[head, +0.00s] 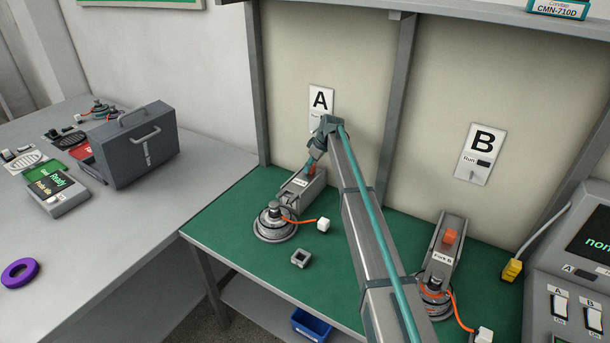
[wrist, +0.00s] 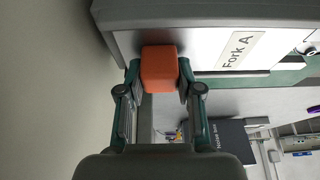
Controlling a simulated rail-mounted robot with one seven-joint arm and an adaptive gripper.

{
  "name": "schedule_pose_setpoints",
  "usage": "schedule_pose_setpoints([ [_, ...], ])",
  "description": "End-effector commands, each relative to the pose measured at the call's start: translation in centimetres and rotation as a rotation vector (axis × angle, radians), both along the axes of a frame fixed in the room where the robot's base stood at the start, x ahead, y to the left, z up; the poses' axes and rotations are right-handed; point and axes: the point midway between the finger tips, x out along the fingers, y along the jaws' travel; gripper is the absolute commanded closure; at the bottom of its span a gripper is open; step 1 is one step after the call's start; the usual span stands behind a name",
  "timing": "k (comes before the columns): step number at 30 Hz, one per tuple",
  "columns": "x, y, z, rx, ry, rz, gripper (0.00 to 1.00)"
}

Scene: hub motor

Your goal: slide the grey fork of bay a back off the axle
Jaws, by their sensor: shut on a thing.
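The grey fork of bay A (head: 299,190) lies on the green bench mat below the A sign, and its "Fork A" label fills the upper right of the wrist view (wrist: 238,50). Its orange grip block (wrist: 159,69) sits between my two fingertips. My gripper (head: 311,166) is shut on this block, one finger on each side. The round hub motor of bay A (head: 272,226) stands at the fork's near end, with its axle (head: 274,207) upright. The fork's near end is at or beside the axle; I cannot tell how far it reaches around it.
A white connector (head: 323,225) on an orange cable and a small grey square part (head: 301,258) lie near the motor. Fork B (head: 444,248) stands at right on its own motor. My arm crosses the middle. A grey case (head: 134,145) is on the left table.

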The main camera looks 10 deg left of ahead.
Motion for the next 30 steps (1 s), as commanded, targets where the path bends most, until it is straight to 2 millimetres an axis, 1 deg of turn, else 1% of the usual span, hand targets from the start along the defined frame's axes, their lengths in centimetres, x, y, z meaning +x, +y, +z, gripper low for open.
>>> schedule_pose_setpoints([
  [1, 1.47, -0.46, -0.29, 0.0, -0.003, -0.002, 1.0],
  [3, 2.11, -0.87, -0.15, 0.0, -0.003, -0.002, 1.0],
  [12, 2.25, -1.09, 0.14, -0.001, -0.007, -0.003, 1.0],
  [13, 2.28, -1.11, 0.15, -0.001, -0.008, -0.003, 0.6],
  [15, 2.29, -1.1, 0.16, -0.001, -0.008, -0.003, 0.48],
  [17, 2.25, -1.08, 0.15, -0.001, -0.007, -0.003, 0.4],
  [26, 2.05, -0.98, 0.06, 0.0, -0.003, -0.001, 0.4],
  [30, 1.92, -1.13, 0.46, 0.0, -0.003, -0.001, 0.4],
])
